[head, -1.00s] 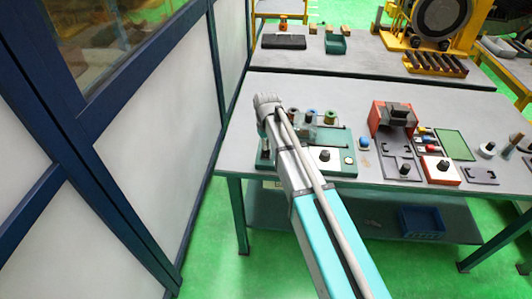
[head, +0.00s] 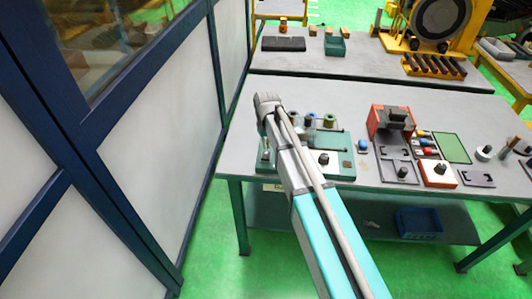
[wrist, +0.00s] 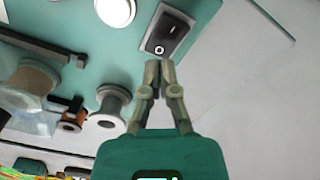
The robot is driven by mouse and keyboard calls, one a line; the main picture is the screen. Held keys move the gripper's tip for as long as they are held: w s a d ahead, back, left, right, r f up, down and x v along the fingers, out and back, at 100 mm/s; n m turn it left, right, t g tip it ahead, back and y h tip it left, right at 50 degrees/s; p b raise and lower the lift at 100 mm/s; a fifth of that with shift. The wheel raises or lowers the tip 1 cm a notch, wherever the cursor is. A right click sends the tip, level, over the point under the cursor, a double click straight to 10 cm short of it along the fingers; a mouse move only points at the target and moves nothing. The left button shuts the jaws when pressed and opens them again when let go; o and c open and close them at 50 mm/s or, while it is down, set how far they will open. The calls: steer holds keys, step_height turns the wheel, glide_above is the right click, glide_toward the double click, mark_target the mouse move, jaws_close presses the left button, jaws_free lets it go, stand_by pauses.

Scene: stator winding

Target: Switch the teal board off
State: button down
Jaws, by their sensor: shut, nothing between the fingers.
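The teal board (head: 335,142) lies at the near left of the grey table in the head view, partly behind my arm. In the wrist view the teal board (wrist: 75,20) fills the upper left. Its black rocker switch (wrist: 168,33) sits in a grey frame near the board's edge, with a bar mark on the far half and a ring mark on the near half. My gripper (wrist: 160,65) is shut and empty, its tips close to the ring-marked end. I cannot tell whether they touch it. My arm hides the switch in the head view.
Spools (wrist: 108,105) and a dark bar (wrist: 40,45) stand on the board left of my fingers. A red device (head: 392,122) and a red box with a black knob (head: 438,172) are farther right on the table. A blue-framed wall panel (head: 160,120) stands close at left.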

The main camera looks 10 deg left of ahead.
mark_target(266, 153)
steer(key=shift+r+p, duration=2)
steer(key=shift+r, duration=0.2)
steer(key=s+d+m, duration=0.3)
steer(key=s+d, duration=0.6)
steer(key=d, duration=0.4)
steer(key=s+d+m, duration=0.3)
steer(key=s+d, duration=0.5)
steer(key=d, duration=0.4)
steer(key=shift+s+d, duration=0.4)
